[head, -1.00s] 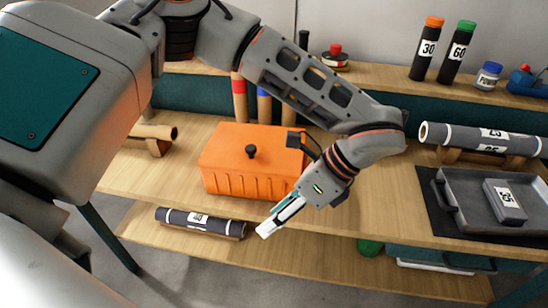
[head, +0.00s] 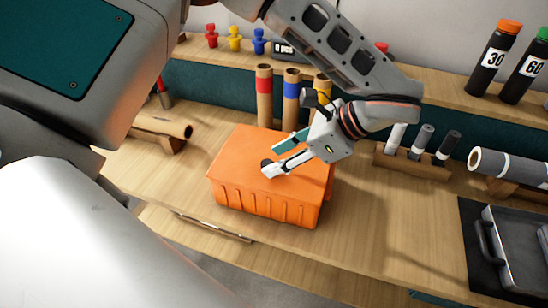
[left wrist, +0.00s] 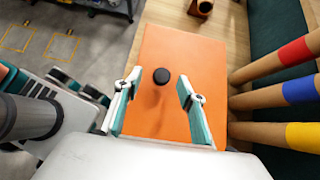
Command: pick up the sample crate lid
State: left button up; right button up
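The orange sample crate (head: 265,205) stands on the wooden bench with its flat orange lid (head: 240,150) on top. The lid's round black knob (left wrist: 161,76) shows clearly in the left wrist view; in the head view a fingertip partly hides it. My left gripper (head: 275,158) is over the lid, open and empty. In the left wrist view its two fingers (left wrist: 158,88) are apart, one to each side of the knob and not touching it. I cannot tell the exact height of the fingertips above the lid. My right gripper is not in view.
Cardboard tubes with red, blue and yellow bands (head: 291,95) stand close behind the crate. A brown roll on a cradle (head: 160,130) lies to the left. A rack of small rolls (head: 415,155) and a grey tray (head: 510,245) are to the right. Bench right of the crate is clear.

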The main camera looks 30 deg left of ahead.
aim_at(268, 163)
pick_arm(q)
jog(key=x, duration=0.4)
jog(key=shift+w+a+f, duration=0.15)
jog(key=shift+a+f, duration=0.1)
jog(key=shift+f, duration=0.1)
grip_shut()
jog(key=shift+r, duration=0.1)
